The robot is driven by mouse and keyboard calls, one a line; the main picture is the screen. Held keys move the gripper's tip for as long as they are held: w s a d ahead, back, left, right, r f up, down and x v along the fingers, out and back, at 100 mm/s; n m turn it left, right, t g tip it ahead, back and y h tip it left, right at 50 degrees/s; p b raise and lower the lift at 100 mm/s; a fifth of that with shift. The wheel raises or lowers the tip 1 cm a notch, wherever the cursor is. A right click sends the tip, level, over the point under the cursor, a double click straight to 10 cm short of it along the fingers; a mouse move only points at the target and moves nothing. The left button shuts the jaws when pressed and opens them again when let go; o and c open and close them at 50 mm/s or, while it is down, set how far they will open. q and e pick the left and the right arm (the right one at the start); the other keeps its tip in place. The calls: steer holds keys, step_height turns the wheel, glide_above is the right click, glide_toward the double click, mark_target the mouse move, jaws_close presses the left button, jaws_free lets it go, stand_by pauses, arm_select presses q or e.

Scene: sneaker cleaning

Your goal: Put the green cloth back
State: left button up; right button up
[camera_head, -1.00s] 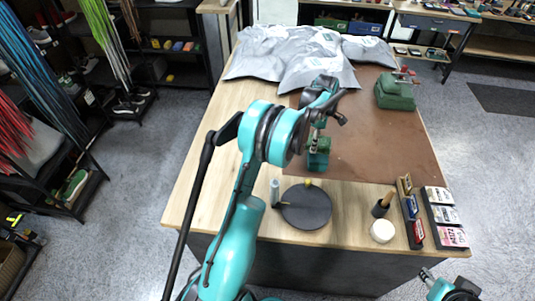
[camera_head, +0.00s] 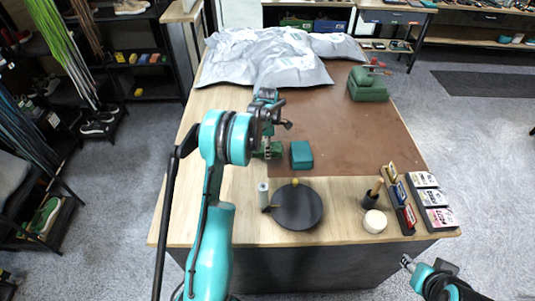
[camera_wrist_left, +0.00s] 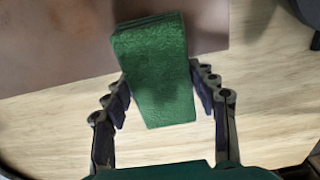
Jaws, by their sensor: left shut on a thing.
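The green cloth (camera_wrist_left: 162,75) is a folded, textured strip between my left gripper's fingers in the wrist view. My left gripper (camera_wrist_left: 160,98) is shut on it. In the head view, the cloth (camera_head: 274,150) shows partly beneath my left gripper (camera_head: 268,141), over the near-left part of the brown mat; the wrist hides some of it. I cannot tell whether the cloth touches the surface. A teal-green block (camera_head: 301,155) sits on the mat just right of it. My right gripper (camera_head: 407,262) is low at the right, beyond the table's near edge; its jaws are too small to read.
A black round plate (camera_head: 297,208), a pale cylinder (camera_head: 263,193), a brush holder (camera_head: 370,200) and a white round tub (camera_head: 375,221) stand along the near edge. Boxed items (camera_head: 432,199) are at right. Grey bags (camera_head: 275,60) and a green case (camera_head: 368,86) lie behind. The mat's middle (camera_head: 345,125) is clear.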

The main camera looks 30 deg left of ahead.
arm_select(q)
step_height(320, 180, down, 4)
steer(key=shift+r, duration=0.15)
steer(key=shift+b, duration=0.4)
steer(key=o, duration=1.2)
